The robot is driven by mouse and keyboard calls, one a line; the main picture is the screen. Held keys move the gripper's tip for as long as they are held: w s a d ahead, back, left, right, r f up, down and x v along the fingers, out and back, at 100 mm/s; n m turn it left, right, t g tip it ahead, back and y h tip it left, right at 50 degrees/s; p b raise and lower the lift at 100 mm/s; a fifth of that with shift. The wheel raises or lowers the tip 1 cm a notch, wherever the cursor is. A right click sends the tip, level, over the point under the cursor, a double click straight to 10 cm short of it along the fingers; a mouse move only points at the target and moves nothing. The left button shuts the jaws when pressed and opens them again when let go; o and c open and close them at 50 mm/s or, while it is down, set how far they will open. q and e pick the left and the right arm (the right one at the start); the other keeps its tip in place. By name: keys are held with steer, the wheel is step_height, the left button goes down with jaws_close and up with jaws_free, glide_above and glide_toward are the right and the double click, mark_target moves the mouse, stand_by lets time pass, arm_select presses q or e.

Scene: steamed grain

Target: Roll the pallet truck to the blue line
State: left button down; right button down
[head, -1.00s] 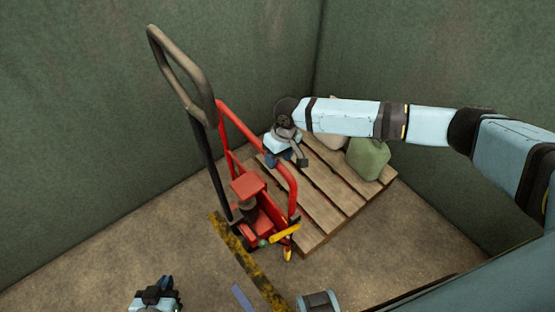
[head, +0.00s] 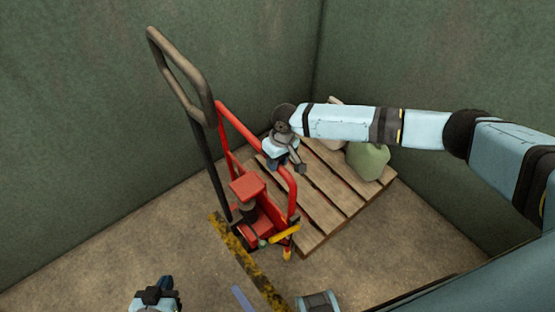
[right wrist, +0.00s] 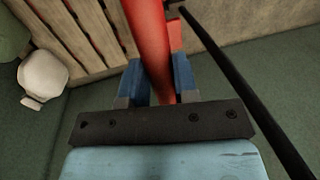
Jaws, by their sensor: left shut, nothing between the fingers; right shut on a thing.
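The red pallet truck (head: 259,208) stands left of the middle in the head view, with its tall dark handle (head: 180,75) rising to the upper left. A wooden pallet (head: 330,185) lies directly behind it. My right gripper (head: 277,160) is shut on the truck's red frame bar (head: 250,133); in the right wrist view the blue fingers (right wrist: 161,80) sit on both sides of the red bar (right wrist: 149,40). My left gripper (head: 166,284) is at the bottom edge, away from the truck and empty. A short piece of blue line (head: 242,298) shows on the floor at the bottom.
A worn yellow and black stripe (head: 240,255) runs across the floor in front of the truck. A green sack (head: 368,161) and a paler sack lie on the pallet. Green walls (head: 80,120) close in the left and back. Floor at lower left is clear.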

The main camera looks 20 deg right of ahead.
steer(key=s+a+p, duration=0.2)
steer(key=s+a, duration=0.1)
steer(key=a, duration=0.6)
steer(key=s+a+p, duration=0.2)
steer(key=s+a, duration=0.2)
steer(key=a, duration=0.5)
steer(key=s+a+p, duration=0.2)
steer(key=s+a, duration=0.1)
steer(key=a, duration=0.7)
steer(key=shift+s+p, duration=0.3)
steer(key=shift+p, duration=0.1)
steer(key=c, duration=1.3)
jaws_free()
steer(key=shift+a, duration=0.15)
steer(key=o, duration=0.4)
steer(key=shift+a, duration=0.15)
steer(key=shift+w, duration=0.1)
steer(key=shift+d+r, duration=0.1)
steer(key=shift+d, duration=0.1)
